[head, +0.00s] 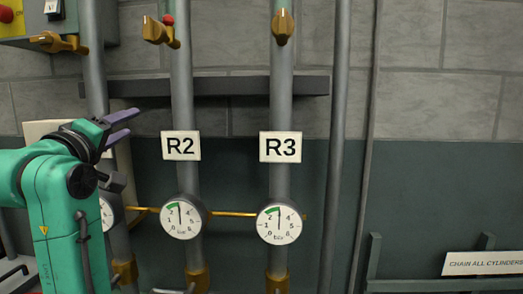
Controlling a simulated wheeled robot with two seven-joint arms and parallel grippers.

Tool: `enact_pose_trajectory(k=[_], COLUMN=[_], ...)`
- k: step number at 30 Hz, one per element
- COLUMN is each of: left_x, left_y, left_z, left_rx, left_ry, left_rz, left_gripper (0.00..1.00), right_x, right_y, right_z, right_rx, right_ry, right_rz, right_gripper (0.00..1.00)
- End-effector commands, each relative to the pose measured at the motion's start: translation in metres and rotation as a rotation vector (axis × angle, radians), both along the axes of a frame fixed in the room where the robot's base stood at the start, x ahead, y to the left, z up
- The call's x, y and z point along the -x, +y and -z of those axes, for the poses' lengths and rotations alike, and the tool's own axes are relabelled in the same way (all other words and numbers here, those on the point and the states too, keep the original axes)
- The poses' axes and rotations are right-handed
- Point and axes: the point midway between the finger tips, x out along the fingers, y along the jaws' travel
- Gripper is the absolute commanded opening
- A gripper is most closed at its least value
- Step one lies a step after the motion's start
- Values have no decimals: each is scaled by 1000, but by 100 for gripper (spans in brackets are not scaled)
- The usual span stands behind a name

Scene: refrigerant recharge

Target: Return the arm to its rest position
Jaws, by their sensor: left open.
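My left arm, green with black joints, comes in from the left edge. My left gripper (126,125) is open and empty, its purple-grey fingers pointing right, in front of the leftmost pipe and left of the R2 sign (181,146). No gap of contact with the sign is visible; the fingertips stop short of it in the picture. The arm hides part of the leftmost gauge (106,214) and a pale plate behind it. My right gripper is not in view.
Vertical pipes carry brass valves (283,27), the R3 sign (281,147) and round gauges (279,223). A dark shelf bar (232,86) crosses behind them. A rail with a "chain all cylinders" sign (486,263) stands at lower right. The wall right of the pipes is clear.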

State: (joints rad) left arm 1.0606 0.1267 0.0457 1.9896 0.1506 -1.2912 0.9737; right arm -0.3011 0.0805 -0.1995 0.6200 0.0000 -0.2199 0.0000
Motion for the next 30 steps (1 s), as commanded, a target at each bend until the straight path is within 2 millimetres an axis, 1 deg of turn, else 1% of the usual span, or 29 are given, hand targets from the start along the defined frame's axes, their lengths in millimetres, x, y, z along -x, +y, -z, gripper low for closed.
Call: enact_pose_trajectory(k=[1,2,3,5,6,8,9,11,12,14,15,17,18,20,21,23,24,26,27,29,30], left_x=[-13,-18,-22,-23,-20,-12,-3,17,33,59,76,102,119,143,158,182,197,219,234,257,257], left_y=[-4,-7,-10,-15,-18,-22,-26,-30,-33,-37,-40,-43,-45,-47,-48,-51,-52,-54,-55,-56,-57], left_z=[49,77,115,170,206,257,292,346,379,422,446,476,493,514,527,543,553,566,573,583,595], left_rx=[-68,-112,-172,-265,-320,-407,-466,-557,-616,-697,-744,-805,-840,-887,-915,-952,-975,-1007,-1026,-1054,-1060], left_ry=[94,149,221,328,396,497,565,673,742,833,888,957,999,1053,1086,1133,1162,1201,1226,1263,1271], left_rz=[-10,-13,-15,-7,2,24,45,88,122,177,215,270,306,360,396,449,485,538,574,630,643], left_gripper=[53,53,53,53,53,53,53,53,53,53,53,53,53,53,53,53,53,53,53,53,53], right_x=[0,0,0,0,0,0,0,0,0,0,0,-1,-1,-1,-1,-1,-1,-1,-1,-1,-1], right_y=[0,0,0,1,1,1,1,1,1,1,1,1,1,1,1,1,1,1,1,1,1], right_z=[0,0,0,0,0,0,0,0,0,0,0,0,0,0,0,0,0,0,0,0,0], right_rx=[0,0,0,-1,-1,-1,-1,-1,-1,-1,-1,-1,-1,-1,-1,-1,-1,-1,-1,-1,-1], right_ry=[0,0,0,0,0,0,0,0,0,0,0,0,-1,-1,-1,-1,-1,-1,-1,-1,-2], right_rz=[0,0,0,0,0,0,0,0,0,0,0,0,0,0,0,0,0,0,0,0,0], right_gripper=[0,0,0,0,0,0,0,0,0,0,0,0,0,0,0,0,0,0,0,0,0])
